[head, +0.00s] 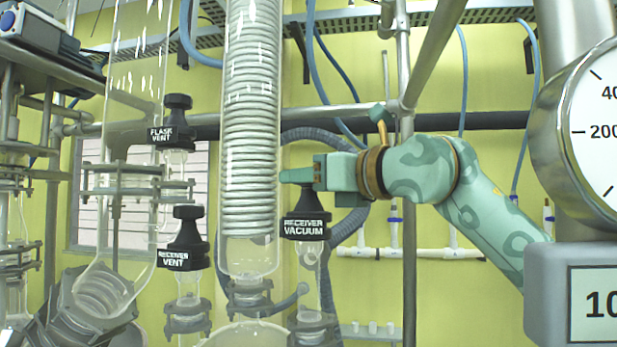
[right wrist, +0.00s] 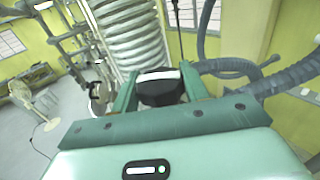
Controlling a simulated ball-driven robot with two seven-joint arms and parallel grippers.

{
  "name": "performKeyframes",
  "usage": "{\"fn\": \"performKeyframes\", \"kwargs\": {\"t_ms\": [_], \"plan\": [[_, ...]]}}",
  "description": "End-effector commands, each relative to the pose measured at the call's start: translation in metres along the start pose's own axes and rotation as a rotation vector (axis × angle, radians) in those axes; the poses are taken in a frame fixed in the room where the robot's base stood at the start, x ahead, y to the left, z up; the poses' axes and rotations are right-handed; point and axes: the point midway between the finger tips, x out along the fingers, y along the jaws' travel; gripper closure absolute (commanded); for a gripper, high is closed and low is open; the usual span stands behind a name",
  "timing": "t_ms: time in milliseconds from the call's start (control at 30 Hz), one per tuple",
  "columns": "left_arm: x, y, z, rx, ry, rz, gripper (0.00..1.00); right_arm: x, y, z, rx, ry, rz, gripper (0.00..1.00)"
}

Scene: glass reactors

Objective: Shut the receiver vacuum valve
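The receiver vacuum valve (head: 307,228) is in the middle of the head view, a black knob with a white-lettered label on an upright glass stem. My right gripper (head: 300,174) reaches in from the right at the knob's top, and a finger hides part of it. In the right wrist view the black knob (right wrist: 162,92) sits between the two fingers of my right gripper (right wrist: 158,88). Both fingers appear to touch its sides, so the gripper looks shut on it. My left gripper is not in view.
The receiver vent valve (head: 186,240) and flask vent valve (head: 176,120) stand to the left. A glass coil condenser (head: 251,120) rises close beside the gripper. A grey corrugated hose (head: 345,228) runs behind the valve. A round gauge (head: 590,130) is at the far right.

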Motion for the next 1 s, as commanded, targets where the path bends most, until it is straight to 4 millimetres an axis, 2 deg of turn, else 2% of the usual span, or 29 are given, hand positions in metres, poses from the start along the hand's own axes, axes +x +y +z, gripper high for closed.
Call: {"fn": "performKeyframes", "kwargs": {"t_ms": [367, 1000], "plan": [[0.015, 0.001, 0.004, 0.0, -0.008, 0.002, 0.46, 0.0, 0.0, -0.002, -0.005, -0.003, -0.092, 0.78], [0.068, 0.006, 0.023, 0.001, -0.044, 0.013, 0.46, 0.0, -0.001, -0.001, -0.004, -0.007, -0.614, 0.78]]}}
